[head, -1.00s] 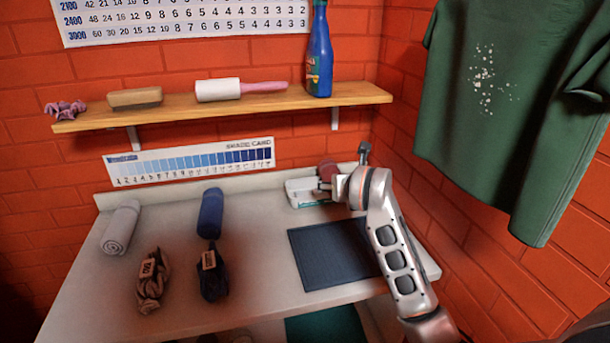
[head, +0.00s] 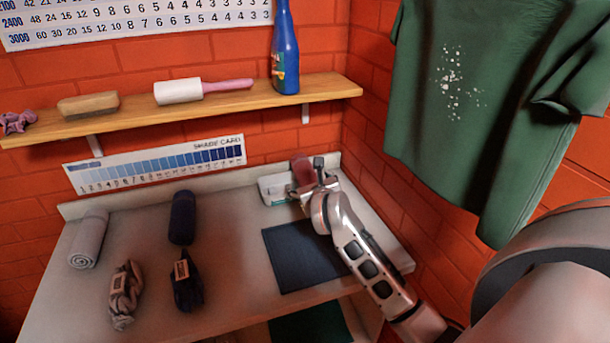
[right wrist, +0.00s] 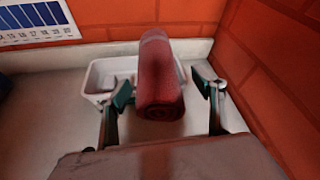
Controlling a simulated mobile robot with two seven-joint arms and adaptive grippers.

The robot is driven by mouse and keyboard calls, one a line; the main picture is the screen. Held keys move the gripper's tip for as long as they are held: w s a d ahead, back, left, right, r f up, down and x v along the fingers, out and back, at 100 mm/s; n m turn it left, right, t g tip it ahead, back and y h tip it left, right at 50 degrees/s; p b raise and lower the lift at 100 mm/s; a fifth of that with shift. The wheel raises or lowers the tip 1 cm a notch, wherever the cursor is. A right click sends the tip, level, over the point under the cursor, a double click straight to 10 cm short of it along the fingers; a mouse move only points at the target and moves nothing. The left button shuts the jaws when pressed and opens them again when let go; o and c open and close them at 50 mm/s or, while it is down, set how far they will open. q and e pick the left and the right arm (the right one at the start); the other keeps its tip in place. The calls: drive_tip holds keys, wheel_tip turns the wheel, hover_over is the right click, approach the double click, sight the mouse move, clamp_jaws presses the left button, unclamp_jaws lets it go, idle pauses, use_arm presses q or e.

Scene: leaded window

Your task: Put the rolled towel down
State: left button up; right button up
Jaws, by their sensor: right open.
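A dark red rolled towel (right wrist: 160,85) is between the two fingers of my right gripper (right wrist: 165,98) in the right wrist view. The gripper is open, with a gap visible on each side of the roll. The towel's spiral end faces the wrist camera, and a white tray (right wrist: 97,78) is behind and under it. In the head view the red towel (head: 301,170) is at the tray (head: 271,190), at the back right of the table, with my right gripper (head: 318,172) at it. Whether the towel rests on the tray's rim or inside it, I cannot tell. My left gripper is not in view.
A shelf (head: 225,103) runs above. A green shirt (head: 470,110) hangs at right.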

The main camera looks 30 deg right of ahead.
sight(306, 167)
drive_tip(key=x, duration=0.4)
drive_tip(key=shift+w+a+r, duration=0.15)
drive_tip(key=shift+w+a, duration=0.05)
drive_tip(key=shift+w, duration=0.1)
drive_tip(key=c, duration=1.4)
drive_tip(key=shift+o, duration=0.2)
drive_tip(key=shift+r, duration=0.1)
wheel_tip(306, 167, up, 10)
drive_tip(key=shift+r, duration=0.1)
drive_tip(key=s+a+r+n+y, duration=0.1)
drive_tip(key=s+a+r, duration=0.2)
drive_tip(key=a, duration=0.3)
drive_tip(key=s+a+r+n+y, duration=0.2)
drive_tip(key=s+a+r, duration=0.2)
drive_tip(key=s+a, duration=0.2)
drive_tip(key=s+a+r+n+t+y, duration=0.1)
drive_tip(key=s+a+r+y, duration=0.1)
drive_tip(key=a, duration=0.4)
drive_tip(key=s+r, duration=0.1)
drive_tip(key=s, duration=0.1)
drive_tip(key=shift+s+a+r+n, duration=0.3)
drive_tip(key=shift+a+r, duration=0.05)
drive_tip(key=shift+a, duration=0.05)
